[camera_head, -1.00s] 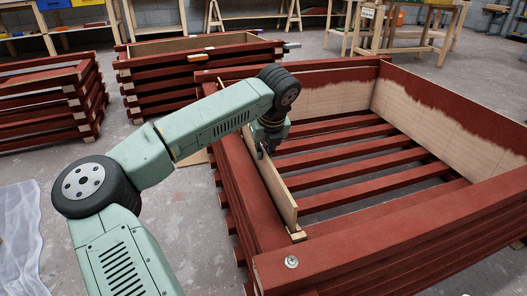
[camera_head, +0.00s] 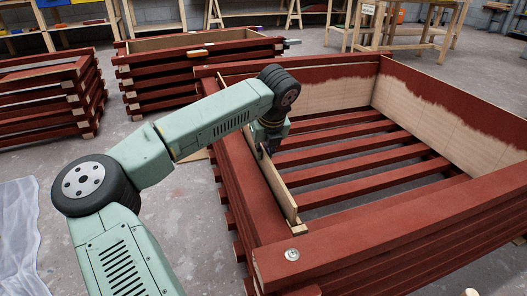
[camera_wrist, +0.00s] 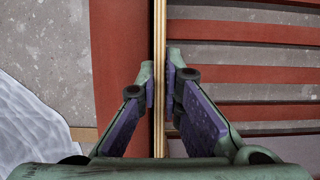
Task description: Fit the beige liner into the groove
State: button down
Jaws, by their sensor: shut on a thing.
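The beige liner (camera_head: 281,190) is a thin upright board along the inner left side of the red batten crate (camera_head: 347,239). My gripper (camera_head: 265,152) is shut on its upper edge. In the wrist view the liner (camera_wrist: 159,25) runs edge-on between the two fingers of my gripper (camera_wrist: 160,88), with the red left wall (camera_wrist: 120,60) close beside it. The near end of the liner stands by a small pale wood piece (camera_head: 298,228) at the near left corner. The groove itself is hidden, so I cannot tell whether the liner's lower edge is in it.
Partly painted liners (camera_head: 450,118) stand along the crate's right and far walls. Red slats (camera_head: 365,160) with gaps form its bottom. More batten crates stand behind (camera_head: 200,83) and at the left (camera_head: 45,100). Clear plastic sheeting (camera_head: 18,235) lies on the floor.

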jog(key=shift+f+b, duration=0.6)
jog(key=shift+f, duration=0.2)
jog(key=c, duration=1.7)
grip_release()
jog(key=shift+o, duration=0.2)
jog(key=v, duration=1.2)
jog(key=shift+d, duration=0.1)
